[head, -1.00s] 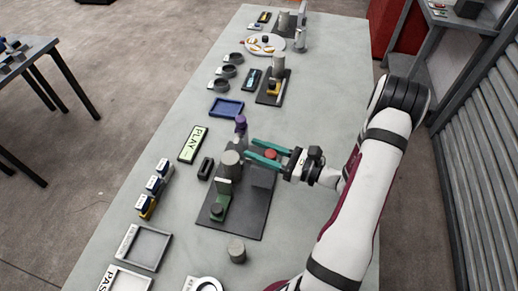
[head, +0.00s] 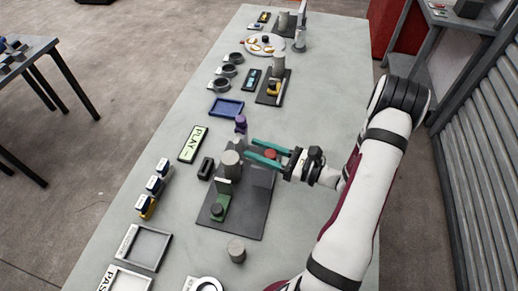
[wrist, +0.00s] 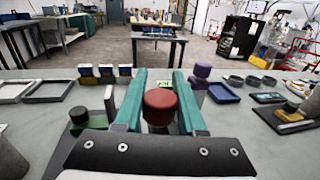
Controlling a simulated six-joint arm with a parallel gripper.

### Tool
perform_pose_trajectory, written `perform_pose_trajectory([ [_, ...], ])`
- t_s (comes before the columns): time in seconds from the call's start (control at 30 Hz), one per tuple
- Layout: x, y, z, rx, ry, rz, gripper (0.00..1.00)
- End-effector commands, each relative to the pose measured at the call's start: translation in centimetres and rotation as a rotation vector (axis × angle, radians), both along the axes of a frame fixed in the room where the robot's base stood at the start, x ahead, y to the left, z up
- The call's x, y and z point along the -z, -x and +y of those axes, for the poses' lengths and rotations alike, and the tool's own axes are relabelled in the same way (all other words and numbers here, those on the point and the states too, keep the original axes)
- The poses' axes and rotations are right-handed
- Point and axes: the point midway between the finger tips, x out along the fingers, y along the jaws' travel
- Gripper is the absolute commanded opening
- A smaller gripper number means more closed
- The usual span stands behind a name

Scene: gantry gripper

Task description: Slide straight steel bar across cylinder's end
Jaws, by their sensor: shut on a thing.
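My gripper (head: 251,148) has two long teal fingers reaching left over the dark base plate (head: 235,222). The fingers are shut on a red-capped knob (head: 270,154), which sits between them, back from the tips. It also shows in the wrist view (wrist: 160,105), upright between the fingers. An upright grey cylinder (head: 231,158) stands on the fixture just left of and below the fingertips. A green block with a dark round top (head: 219,208) stands on the plate nearer the front. I cannot clearly pick out the straight steel bar; fingers and fixture parts may hide it.
A purple-topped post (head: 240,122) stands close beyond the fingertips. A small black block (head: 206,168) lies left of the plate, and a loose grey cylinder (head: 236,250) stands in front. A blue tray (head: 226,107) lies farther back. Table right of the plate is clear.

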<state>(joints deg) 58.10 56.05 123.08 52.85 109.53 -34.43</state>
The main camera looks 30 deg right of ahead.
Motion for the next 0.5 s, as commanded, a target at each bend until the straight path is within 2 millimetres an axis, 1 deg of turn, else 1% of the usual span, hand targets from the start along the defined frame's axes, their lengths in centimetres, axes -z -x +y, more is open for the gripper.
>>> perform_pose_trajectory([
  [0.4, 0.0, 0.01, -0.01, 0.0, 0.0, 0.0, 0.0],
  [0.5, -0.01, -0.52, 0.56, -0.003, -0.001, -0.001, 0.0],
])
